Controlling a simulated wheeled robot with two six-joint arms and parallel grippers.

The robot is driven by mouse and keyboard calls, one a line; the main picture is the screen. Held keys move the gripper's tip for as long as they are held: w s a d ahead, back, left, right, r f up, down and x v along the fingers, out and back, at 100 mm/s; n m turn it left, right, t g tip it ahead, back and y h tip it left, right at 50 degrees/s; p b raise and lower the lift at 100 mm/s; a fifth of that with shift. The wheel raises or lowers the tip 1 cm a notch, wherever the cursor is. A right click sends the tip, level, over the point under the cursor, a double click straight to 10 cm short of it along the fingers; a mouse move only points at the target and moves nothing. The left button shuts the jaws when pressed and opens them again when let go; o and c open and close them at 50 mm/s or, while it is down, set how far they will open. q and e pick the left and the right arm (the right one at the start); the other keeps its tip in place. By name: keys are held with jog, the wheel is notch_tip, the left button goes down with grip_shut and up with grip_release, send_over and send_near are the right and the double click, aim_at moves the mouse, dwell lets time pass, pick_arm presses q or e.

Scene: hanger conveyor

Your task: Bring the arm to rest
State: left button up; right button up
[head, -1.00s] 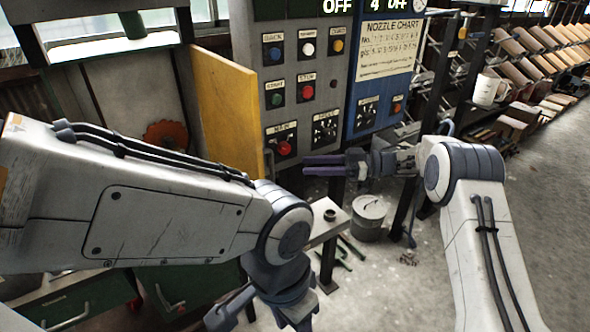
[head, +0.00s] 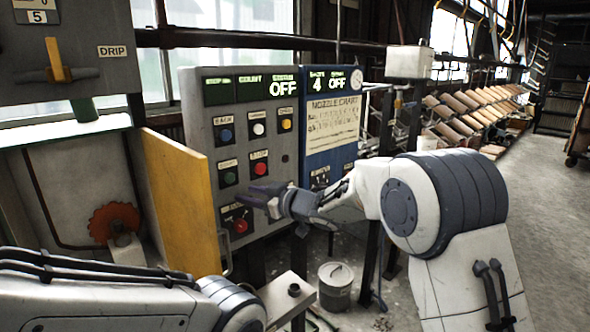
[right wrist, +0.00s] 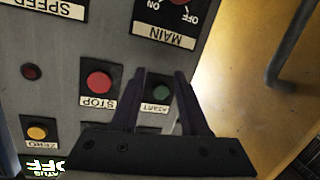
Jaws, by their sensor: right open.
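My right gripper (head: 263,196) is in front of the grey control panel (head: 205,120) in the head view. Its dark jaws are open and empty, and it hides part of the panel's lower right. In the right wrist view the panel is upside down, with the open jaws (right wrist: 157,85) on either side of the green START button (right wrist: 161,92). The red STOP button (right wrist: 99,83) lies to their left. Whether the fingertips touch the panel cannot be told. My left arm shows at the lower left of the head view; its gripper is out of frame.
A yellow door (head: 178,205) stands out left of the panel. A blue panel (head: 316,160) with a nozzle chart adjoins on the right. A small grey table (head: 278,297) and a lidded bucket (head: 335,287) stand below. Open floor lies at the right.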

jog(key=s+d+f+m+g+h, duration=0.1)
jog(key=s+d+f+g+h, duration=0.2)
jog(key=s, duration=1.1)
jog(key=s+d+f+m+g+h, duration=0.2)
jog(key=s+d+f+h, duration=0.3)
jog(key=s, duration=0.9)
jog(key=s+d+f+m+g+h, duration=0.2)
jog(key=s+d+f+g, duration=0.3)
jog(key=s, duration=1)
jog(key=d+h, duration=0.1)
jog(key=d, duration=0.2)
jog(key=shift+f+h, duration=0.15)
jog(key=shift+h, duration=0.25)
